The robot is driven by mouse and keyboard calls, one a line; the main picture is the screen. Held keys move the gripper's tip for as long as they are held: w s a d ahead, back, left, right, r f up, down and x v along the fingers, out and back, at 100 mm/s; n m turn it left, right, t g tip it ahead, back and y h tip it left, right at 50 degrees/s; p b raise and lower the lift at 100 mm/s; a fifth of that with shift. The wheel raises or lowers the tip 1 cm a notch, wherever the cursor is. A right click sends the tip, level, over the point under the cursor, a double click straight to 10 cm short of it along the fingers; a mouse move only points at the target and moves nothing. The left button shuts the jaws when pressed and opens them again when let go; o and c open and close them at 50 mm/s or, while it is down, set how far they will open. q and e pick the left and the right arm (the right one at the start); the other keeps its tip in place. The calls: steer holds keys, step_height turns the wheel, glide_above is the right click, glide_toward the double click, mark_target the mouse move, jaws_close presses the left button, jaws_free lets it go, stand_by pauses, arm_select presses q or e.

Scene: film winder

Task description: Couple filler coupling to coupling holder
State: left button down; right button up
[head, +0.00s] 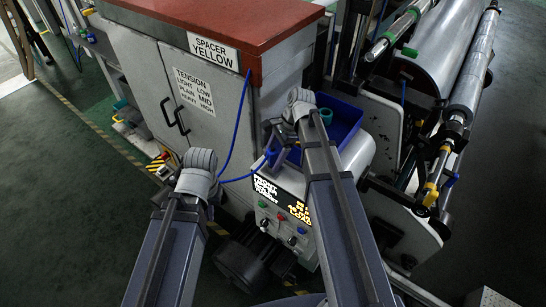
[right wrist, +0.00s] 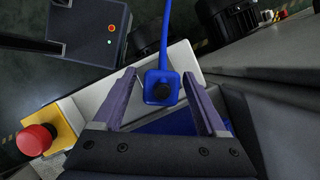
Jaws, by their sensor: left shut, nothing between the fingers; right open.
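The filler coupling (right wrist: 174,93) appears as a blue, square-edged piece with a dark round centre and a blue hose in the right wrist view. In the head view a small blue piece (head: 270,156) shows at my right gripper, above the control box. My right gripper (right wrist: 159,76) is open, its two fingers on either side of the coupling with gaps visible. My left gripper (head: 161,188) is shut and empty, in front of the cabinet, well left of the coupling. I cannot make out the coupling holder with certainty.
A blue bin (head: 346,112) with a teal ring (head: 326,116) lies behind my right wrist. The control box (head: 283,200) has buttons and a display. A red emergency button (right wrist: 36,138) on yellow is in the right wrist view. Rollers (head: 465,110) stand right; a grey cabinet (head: 190,80) stands left.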

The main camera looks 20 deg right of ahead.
steer(key=p+v, duration=0.7)
steer(key=shift+r, duration=0.4)
steer(key=shift+d, duration=0.15)
steer(key=p+v, duration=0.9)
steer(key=v, duration=0.1)
stand_by(0.4)
steer(key=s+a+f+n+h+b, duration=0.3)
steer(key=s+a+f+n+b, duration=0.4)
steer(key=f+n+b, duration=0.3)
steer(key=s+a+f+n+h+b, duration=0.2)
steer(key=s+a+f+n+b, duration=0.6)
steer(key=a+f+n+b, duration=0.2)
step_height(320, 180, down, 3)
steer(key=shift+a+r+h, duration=0.25)
steer(key=shift+h, duration=0.15)
